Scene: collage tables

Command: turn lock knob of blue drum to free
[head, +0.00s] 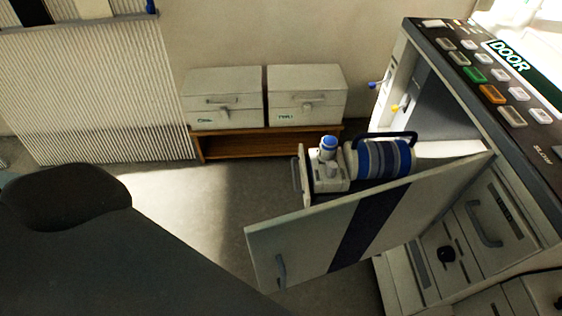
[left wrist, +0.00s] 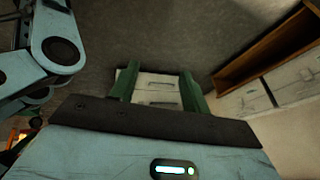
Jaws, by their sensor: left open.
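The blue drum (head: 378,158), with blue and pale stripes, sits in the pulled-out unit behind the open door panel in the head view. A white fitting with a blue cap (head: 328,142) stands at its left end; I cannot tell whether this is the lock knob. My right gripper is not in view.
The open door panel (head: 300,236) juts out in front of the drum. The machine (head: 483,125) stands at the right. Two white boxes (head: 223,96) (head: 306,94) sit on a low wooden shelf (head: 240,147). A ribbed panel (head: 95,95) stands at left. Some floor (head: 205,200) is clear.

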